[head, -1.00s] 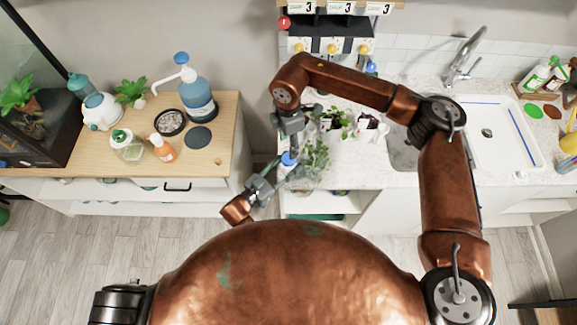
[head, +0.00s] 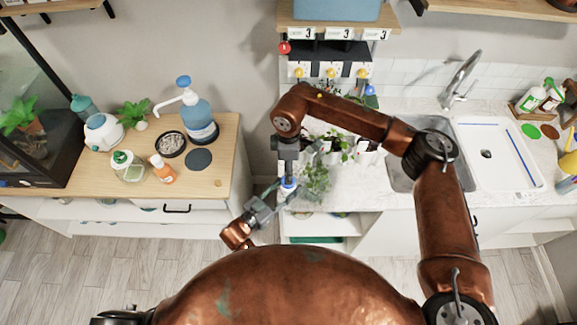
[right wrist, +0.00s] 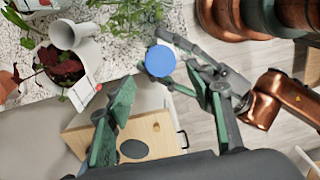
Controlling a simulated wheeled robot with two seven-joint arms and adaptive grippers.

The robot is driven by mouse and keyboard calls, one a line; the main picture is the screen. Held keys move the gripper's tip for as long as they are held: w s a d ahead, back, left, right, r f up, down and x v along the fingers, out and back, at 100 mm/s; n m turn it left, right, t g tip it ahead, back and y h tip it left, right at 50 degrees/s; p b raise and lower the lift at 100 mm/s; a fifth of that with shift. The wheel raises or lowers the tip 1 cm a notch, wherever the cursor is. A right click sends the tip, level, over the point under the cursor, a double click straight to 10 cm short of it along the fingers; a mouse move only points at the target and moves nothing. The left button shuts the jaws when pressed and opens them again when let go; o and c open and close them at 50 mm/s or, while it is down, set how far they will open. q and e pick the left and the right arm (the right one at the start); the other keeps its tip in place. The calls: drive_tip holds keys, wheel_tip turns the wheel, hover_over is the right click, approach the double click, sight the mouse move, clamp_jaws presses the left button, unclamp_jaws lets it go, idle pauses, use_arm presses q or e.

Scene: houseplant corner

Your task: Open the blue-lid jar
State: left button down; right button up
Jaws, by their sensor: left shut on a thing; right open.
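The jar's round blue lid (head: 288,184) shows small in the head view, beside the front edge of the right counter. In the right wrist view the blue lid (right wrist: 160,60) is seen from above and hides most of the jar body. My left gripper (head: 277,195) comes in from the lower left and is shut on the jar, holding it off the counter. My right gripper (right wrist: 160,78) is open above the jar; its fingertips are on either side of the lid in the picture. I cannot tell whether they touch it.
Leafy plants (head: 316,180) stand close to the right of the jar. A sink (head: 495,155) is farther right.

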sight(288, 187)
drive_tip(key=shift+f, duration=3.2)
drive_tip(key=shift+c, duration=0.3)
